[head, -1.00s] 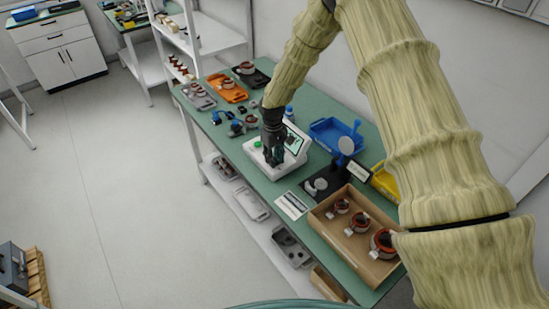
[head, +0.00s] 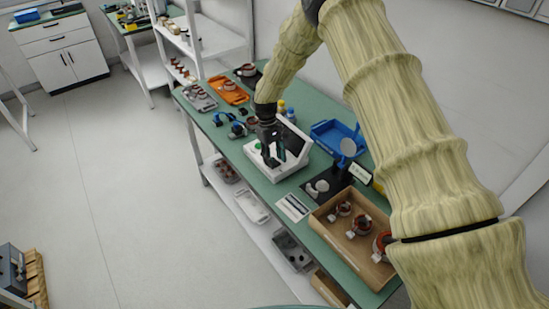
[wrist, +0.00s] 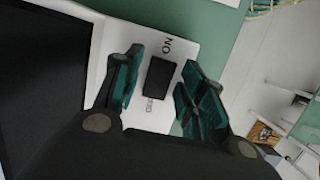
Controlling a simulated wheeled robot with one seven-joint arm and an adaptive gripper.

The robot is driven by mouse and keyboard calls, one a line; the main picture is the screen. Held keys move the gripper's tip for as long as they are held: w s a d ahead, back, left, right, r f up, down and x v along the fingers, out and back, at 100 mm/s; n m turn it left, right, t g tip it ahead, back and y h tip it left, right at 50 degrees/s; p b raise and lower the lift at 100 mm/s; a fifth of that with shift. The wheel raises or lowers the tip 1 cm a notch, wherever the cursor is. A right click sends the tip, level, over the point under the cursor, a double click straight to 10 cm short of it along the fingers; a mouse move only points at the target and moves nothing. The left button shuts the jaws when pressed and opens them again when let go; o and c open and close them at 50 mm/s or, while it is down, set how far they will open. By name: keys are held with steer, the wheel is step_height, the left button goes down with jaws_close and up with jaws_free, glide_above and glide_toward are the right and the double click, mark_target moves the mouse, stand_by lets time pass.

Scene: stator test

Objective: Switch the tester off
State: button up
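The tester (head: 291,168) is a white box on the green bench, with a tilted screen (head: 293,138) that is dark. The dark screen also fills the left of the wrist view (wrist: 38,85). A black rocker switch (wrist: 159,82) sits on its white panel, with "ON" printed at one end and a small, hard-to-read label at the other. My gripper (wrist: 160,68) is open and empty, its green-padded fingers on either side of the switch in the picture. In the head view my gripper (head: 273,156) is over the tester's panel. Contact with the switch cannot be told.
A wooden tray (head: 333,242) with several copper-wound stators lies to the right. A blue bin (head: 335,135) and a dark stand with a round disc are behind it. A printed card (head: 293,207) lies in front. Orange (head: 229,92) and grey trays are at the far end.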

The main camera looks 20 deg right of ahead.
stand_by(0.3)
steer(key=v, duration=1.2)
